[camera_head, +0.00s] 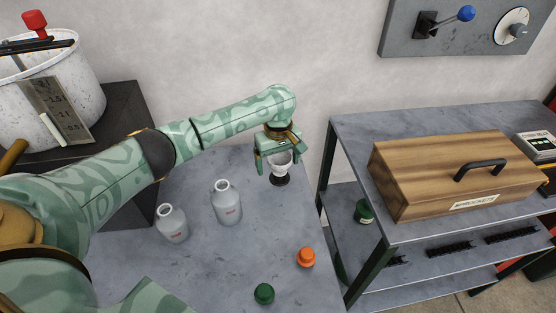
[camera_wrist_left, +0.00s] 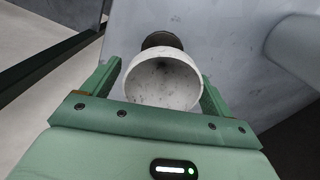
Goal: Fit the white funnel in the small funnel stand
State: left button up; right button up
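The white funnel (camera_head: 281,160) is between the two fingers of my left gripper (camera_head: 279,163) at the far edge of the table. In the left wrist view the funnel (camera_wrist_left: 162,85) shows its speckled bowl, with a fingertip against or very close to each side. The small funnel stand (camera_head: 280,180) is dark and sits directly below the funnel. Part of the stand (camera_wrist_left: 162,40) shows past the rim in the wrist view. The funnel hides the stand's top, so I cannot tell whether the spout is in it. My right gripper is not in view.
Two grey bottles (camera_head: 227,203) (camera_head: 172,224) stand left of the funnel on the grey table (camera_head: 250,260). An orange cap (camera_head: 306,257) and a green cap (camera_head: 264,293) lie nearer. A shelf with a wooden box (camera_head: 450,170) stands right. A white pot (camera_head: 75,75) stands at left.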

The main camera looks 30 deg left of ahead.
pick_arm(q)
jog(key=shift+r, duration=0.1)
notch_tip(320, 180, up, 16)
jog(key=p, duration=0.9)
